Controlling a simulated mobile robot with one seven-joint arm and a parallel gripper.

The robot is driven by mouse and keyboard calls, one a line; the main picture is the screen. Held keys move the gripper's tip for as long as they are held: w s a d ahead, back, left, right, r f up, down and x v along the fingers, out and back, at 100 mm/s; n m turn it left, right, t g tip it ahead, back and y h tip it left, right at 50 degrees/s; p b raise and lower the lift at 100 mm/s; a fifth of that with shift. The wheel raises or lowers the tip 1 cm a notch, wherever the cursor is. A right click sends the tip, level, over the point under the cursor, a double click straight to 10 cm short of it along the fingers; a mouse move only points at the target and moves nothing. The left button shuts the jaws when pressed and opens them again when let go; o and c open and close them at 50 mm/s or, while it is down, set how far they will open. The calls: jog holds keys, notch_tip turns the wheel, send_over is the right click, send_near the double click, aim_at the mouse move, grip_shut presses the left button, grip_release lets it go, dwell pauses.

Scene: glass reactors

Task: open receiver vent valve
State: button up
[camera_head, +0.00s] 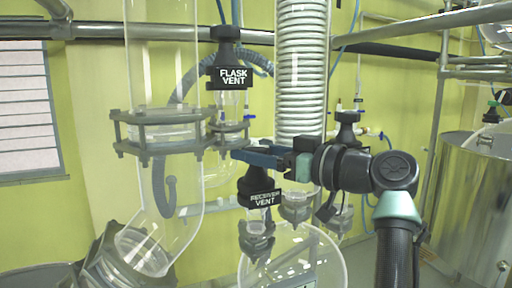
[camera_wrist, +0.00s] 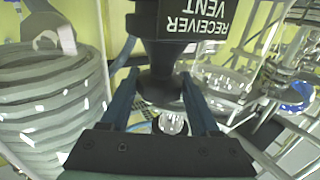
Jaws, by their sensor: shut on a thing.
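The receiver vent valve (camera_head: 262,198) is a black knob with a white RECEIVER VENT label, on a glass neck above the round receiver flask (camera_head: 310,250). My gripper (camera_head: 250,156) reaches in from the right with blue fingers at the top of this valve. In the wrist view the valve (camera_wrist: 190,20) shows with its label upside down, and its narrower black neck lies between the two fingers of my gripper (camera_wrist: 160,80). The fingers are shut on the valve. Where the fingers touch it is partly hidden in the head view.
The flask vent valve (camera_head: 232,76) stands above and left of my gripper. A coiled glass condenser (camera_head: 302,70) rises just behind, and it fills the left of the wrist view (camera_wrist: 50,100). A wide glass column (camera_head: 160,60) with a clamp ring stands at left. A steel vessel (camera_head: 475,200) is at right.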

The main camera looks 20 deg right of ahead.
jog(key=o, duration=1.1)
jog(key=shift+b+v, duration=0.95)
jog(key=shift+v, duration=3.05)
